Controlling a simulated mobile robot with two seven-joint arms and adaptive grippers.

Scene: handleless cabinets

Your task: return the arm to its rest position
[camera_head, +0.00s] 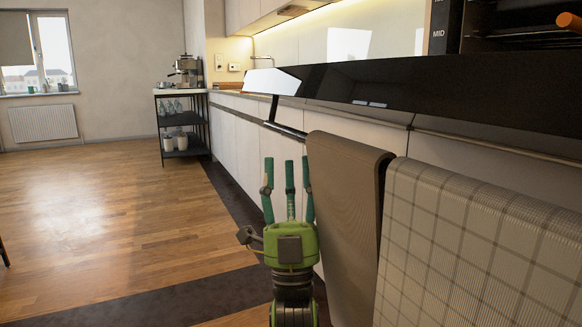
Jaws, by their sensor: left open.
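My left gripper (288,172) is in the lower middle of the head view, green with dark grey parts, its fingers pointing up and spread. It is open and nothing shows between its fingers. It is in front of the white cabinet fronts (232,130), just left of a brown towel (342,215); I cannot tell whether it touches the towel. My right gripper is not in view.
A black shelf cart (182,125) with a coffee machine (186,68) stands at the far end.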

